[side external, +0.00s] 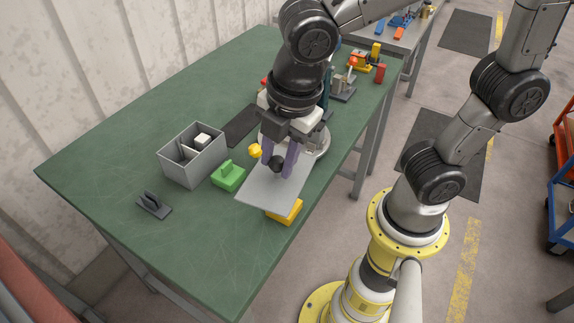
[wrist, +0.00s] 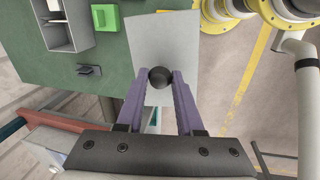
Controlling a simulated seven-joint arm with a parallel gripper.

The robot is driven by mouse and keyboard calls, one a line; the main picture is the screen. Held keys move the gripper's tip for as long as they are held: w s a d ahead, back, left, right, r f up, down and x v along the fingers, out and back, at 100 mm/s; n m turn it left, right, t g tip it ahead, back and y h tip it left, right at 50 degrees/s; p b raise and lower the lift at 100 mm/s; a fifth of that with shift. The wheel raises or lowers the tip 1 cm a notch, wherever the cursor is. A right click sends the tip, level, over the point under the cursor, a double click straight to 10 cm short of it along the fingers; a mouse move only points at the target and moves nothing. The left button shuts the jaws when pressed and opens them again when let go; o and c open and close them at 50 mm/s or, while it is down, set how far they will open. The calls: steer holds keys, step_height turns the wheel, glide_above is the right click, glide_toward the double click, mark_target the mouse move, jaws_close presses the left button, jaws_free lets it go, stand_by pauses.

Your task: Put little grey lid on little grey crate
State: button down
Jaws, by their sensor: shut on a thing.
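The grey lid (side external: 262,195) is a flat light-grey plate with a round black knob (wrist: 160,77). My gripper (side external: 280,163) has its purple fingers shut on the knob, and the lid hangs from it, apparently raised above the table's near right part. The wrist view also shows the lid (wrist: 172,40) below the fingers. The grey crate (side external: 193,163) is an open box with inner dividers, standing on the table left of the lid. A white block (side external: 202,139) is inside it. In the wrist view the crate (wrist: 75,37) is at upper left, apart from the lid.
A green handled block (side external: 228,177) stands between crate and lid. A yellow block (side external: 288,212) is partly hidden below the lid. The green table (side external: 95,175) is clear at far left.

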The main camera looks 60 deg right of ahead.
steer(key=w+a+r, duration=0.1)
steer(key=w+r, duration=0.1)
steer(key=w, duration=0.6)
steer(key=w+a+r, duration=0.2)
steer(key=w, duration=0.6)
steer(key=w+d+f, duration=0.2)
steer(key=w+d, duration=0.2)
steer(key=w, duration=0.5)
steer(key=shift+m, duration=0.8)
steer(key=shift+w+d+f, duration=0.4)
steer(key=shift+d+f, duration=0.25)
steer(key=shift+f, duration=0.95)
steer(key=shift+w+d+f, duration=0.45)
steer(key=shift+d+f, duration=0.15)
steer(key=shift+f, duration=0.95)
steer(key=shift+w+d+f, duration=0.4)
steer(key=shift+d+f, duration=0.25)
steer(key=shift+f, duration=0.95)
steer(key=shift+f, duration=0.4)
steer(key=shift+c, duration=0.7)
jaws_free()
